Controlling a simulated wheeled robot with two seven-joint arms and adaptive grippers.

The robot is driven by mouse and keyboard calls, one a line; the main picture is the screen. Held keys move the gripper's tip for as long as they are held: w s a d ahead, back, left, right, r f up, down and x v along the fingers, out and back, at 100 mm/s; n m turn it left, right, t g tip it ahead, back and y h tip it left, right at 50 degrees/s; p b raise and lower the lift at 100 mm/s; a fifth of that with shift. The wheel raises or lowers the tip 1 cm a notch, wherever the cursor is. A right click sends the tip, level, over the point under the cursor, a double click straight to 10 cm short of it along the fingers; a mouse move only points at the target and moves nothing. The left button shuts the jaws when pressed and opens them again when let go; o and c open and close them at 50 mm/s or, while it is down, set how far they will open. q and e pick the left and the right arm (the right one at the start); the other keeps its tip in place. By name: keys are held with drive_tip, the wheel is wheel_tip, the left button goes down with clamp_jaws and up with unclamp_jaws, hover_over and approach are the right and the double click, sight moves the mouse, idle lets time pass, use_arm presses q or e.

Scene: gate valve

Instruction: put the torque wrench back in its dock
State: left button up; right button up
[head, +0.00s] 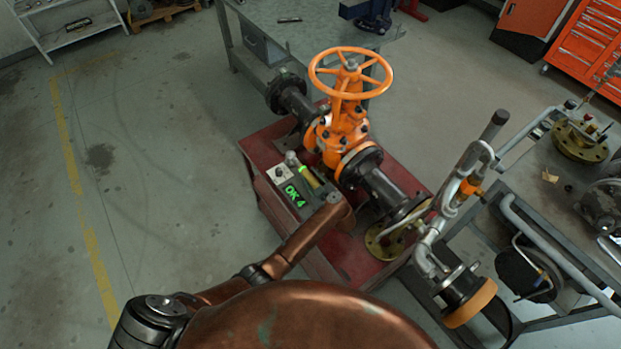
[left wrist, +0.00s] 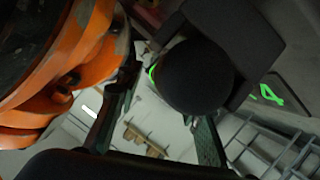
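In the head view, the dock (head: 296,196) is a small box on the red stand with a green "OK 4" readout. A short yellow-green tube (head: 308,177), perhaps part of the torque wrench, stands at its far side. The left wrist view shows a round black end (left wrist: 195,78) with a green lit edge, possibly the wrench's; it covers part of one finger. My left gripper (left wrist: 160,112) has its fingers wide apart, with floor visible between them. In the head view it is small and partly hidden at the end of my copper arm, beside the dock. My right gripper is not in view.
The orange gate valve (head: 345,125) with its handwheel (head: 350,72) stands right behind the dock on the red stand (head: 352,262). A metal cart (head: 560,235) with pipework is at the right, a workbench (head: 290,40) at the back. Floor at the left is clear.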

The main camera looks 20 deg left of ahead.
use_arm(q)
drive_tip(key=shift+o, duration=0.7)
drive_tip(key=shift+s+f, duration=0.15)
drive_tip(key=shift+f, duration=0.15)
drive_tip(key=v, duration=0.7)
drive_tip(key=shift+s+d+r, duration=0.1)
drive_tip(key=shift+d+r, duration=0.05)
drive_tip(key=shift+r, duration=0.1)
